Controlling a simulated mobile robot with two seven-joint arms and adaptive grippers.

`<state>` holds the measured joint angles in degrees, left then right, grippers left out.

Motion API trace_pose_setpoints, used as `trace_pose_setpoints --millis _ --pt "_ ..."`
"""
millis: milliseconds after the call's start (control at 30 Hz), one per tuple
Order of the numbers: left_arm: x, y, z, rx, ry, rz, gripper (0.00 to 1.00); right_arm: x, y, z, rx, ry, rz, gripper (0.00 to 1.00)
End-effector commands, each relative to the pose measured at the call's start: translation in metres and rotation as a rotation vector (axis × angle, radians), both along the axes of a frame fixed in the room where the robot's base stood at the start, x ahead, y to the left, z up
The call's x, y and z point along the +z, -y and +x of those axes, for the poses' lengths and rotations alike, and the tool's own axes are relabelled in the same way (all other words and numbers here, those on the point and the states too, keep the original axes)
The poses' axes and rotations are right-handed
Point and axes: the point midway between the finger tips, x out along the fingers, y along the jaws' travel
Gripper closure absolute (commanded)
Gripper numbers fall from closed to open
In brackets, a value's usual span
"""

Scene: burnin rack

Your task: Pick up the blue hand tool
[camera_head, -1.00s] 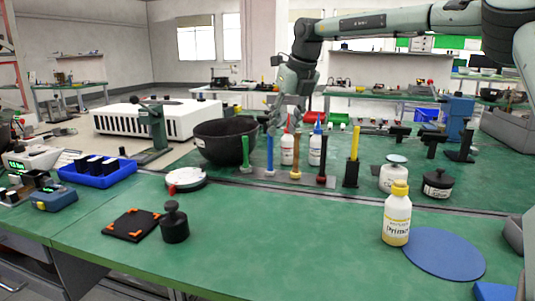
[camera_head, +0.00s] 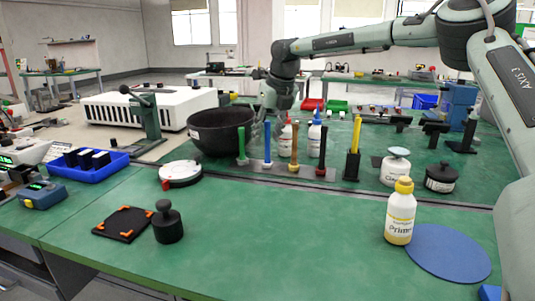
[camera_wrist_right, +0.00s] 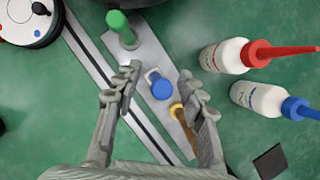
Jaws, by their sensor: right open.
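The blue hand tool (camera_head: 267,146) stands upright in a rack strip (camera_head: 310,172) on the green bench, between the green tool (camera_head: 242,146) and the brown-orange tool (camera_head: 294,148). My right gripper (camera_head: 268,112) is above and behind it in the head view, beside the black bowl. In the right wrist view, the blue tool's round top (camera_wrist_right: 162,89) shows between the two spread fingers of my right gripper (camera_wrist_right: 158,80). The gripper is open, and I cannot see contact with the tool. The green tool (camera_wrist_right: 119,24) is just beyond the left finger. My left gripper is not in view.
The black bowl (camera_head: 220,133) is close left of the rack. A red-capped bottle (camera_wrist_right: 226,55) and a blue-capped bottle (camera_wrist_right: 262,97) stand close on the right in the wrist view.

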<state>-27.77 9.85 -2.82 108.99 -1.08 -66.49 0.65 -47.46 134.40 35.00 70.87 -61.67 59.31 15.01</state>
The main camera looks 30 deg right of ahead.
Motion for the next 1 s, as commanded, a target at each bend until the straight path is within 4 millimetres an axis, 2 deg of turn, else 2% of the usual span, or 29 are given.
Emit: trace_pose_setpoints --millis 167,200,500,867,1000 --pt "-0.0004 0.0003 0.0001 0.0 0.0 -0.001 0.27 -0.0001 -0.0001 0.0004 0.0 0.001 0.0 0.59" --pt "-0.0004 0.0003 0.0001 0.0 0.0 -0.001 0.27 -0.0001 -0.0001 0.0003 0.0 0.001 0.0 0.62" --pt "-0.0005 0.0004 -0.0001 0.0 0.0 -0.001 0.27 0.0 -0.0002 0.0001 0.0 0.001 0.0 0.99" --pt "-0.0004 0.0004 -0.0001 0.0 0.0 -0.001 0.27 0.0011 -0.0003 0.0003 0.001 0.001 0.0 1.0" --pt "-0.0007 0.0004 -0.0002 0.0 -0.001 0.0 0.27 0.0076 -0.0001 0.0006 0.001 0.003 -0.002 1.0"
